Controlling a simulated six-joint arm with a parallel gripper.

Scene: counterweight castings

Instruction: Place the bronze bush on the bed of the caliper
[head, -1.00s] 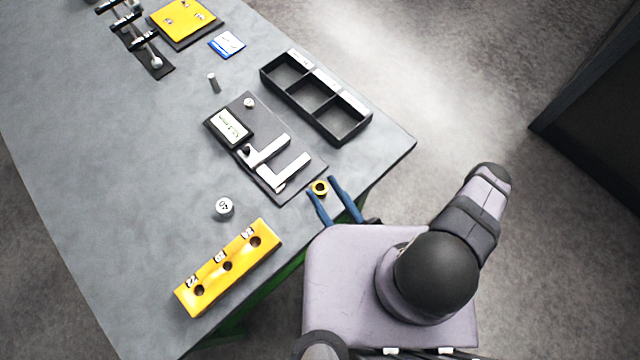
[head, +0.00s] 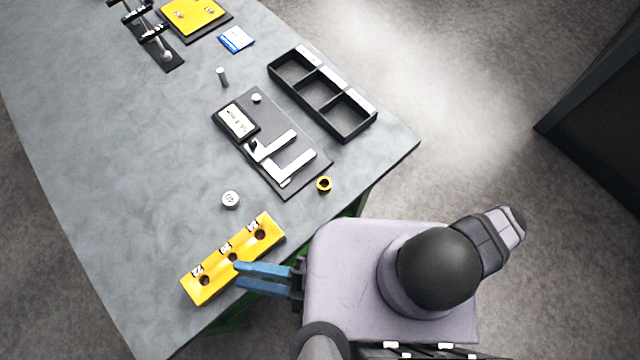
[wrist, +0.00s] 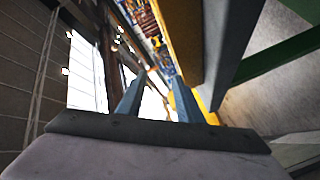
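The bronze bush (head: 324,184), a small gold ring with a dark hole, sits on the table near its right edge, just beyond the caliper plate's lower right corner. The caliper (head: 290,168) has two pale parallel jaws and a display (head: 237,120) on a dark plate; nothing lies between the jaws. My gripper (head: 236,275) has two blue fingers, apart with nothing between them. It points left by the lower edge of the yellow block, well away from the bush. In the wrist view the fingers (wrist: 160,78) are also apart and empty; neither bush nor caliper can be made out there.
The yellow block (head: 213,276) with several holes stands by my fingertips. A round silver weight (head: 230,200) stands between it and the caliper. A black three-compartment tray (head: 357,137) lies beyond the caliper. A small pin (head: 222,76) and blue card (head: 236,39) are farther back. The left table is clear.

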